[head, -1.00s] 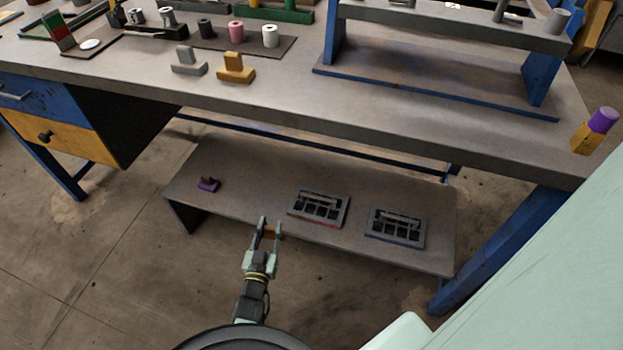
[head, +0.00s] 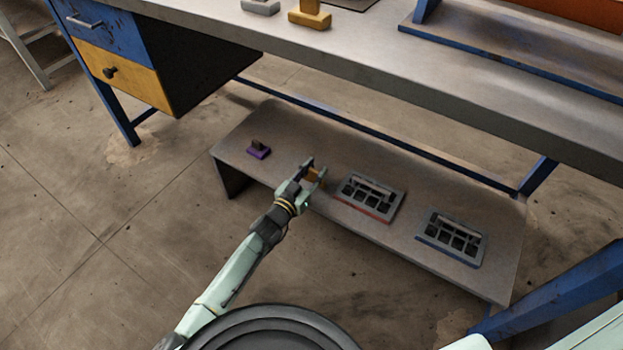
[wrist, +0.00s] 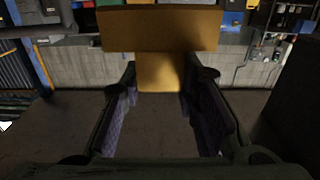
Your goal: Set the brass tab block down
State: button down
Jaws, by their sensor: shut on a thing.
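My gripper (head: 312,174) is shut on the brass tab block (head: 316,177), which is small and partly hidden by the fingers in the head view. In the wrist view the block (wrist: 158,30) shows a wide bar, with its narrow tab between the two fingers (wrist: 160,90). The gripper is over the low shelf (head: 285,135), between a purple tab block (head: 261,151) and a red-edged tray (head: 369,197). I cannot tell whether the held block touches the shelf.
A blue-edged slotted tray (head: 451,239) stands farther right on the low shelf. The workbench (head: 400,70) overhangs behind, with a yellow tab block (head: 310,14) and a grey one (head: 260,6) on top. Shelf space beside the purple block looks clear.

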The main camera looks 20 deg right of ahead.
aim_at(307, 178)
jog(key=shift+w+f+b, duration=0.15)
jog(key=shift+w+b, duration=0.3)
jog(key=shift+w, duration=0.7)
jog(key=shift+w+f+b, duration=0.2)
jog(key=shift+w+b, duration=0.15)
jog(key=shift+b, duration=0.05)
jog(key=shift+s+f+b, duration=0.1)
jog(key=shift+f+b, duration=1.1)
jog(key=shift+f, duration=0.45)
jog(key=c, duration=1.2)
grip_release()
jog(key=shift+r, duration=0.15)
jog(key=shift+a, duration=0.2)
jog(key=p+v, duration=0.1)
jog(key=v, duration=1)
jog(key=shift+s+a, duration=0.2)
jog(key=shift+s, duration=0.15)
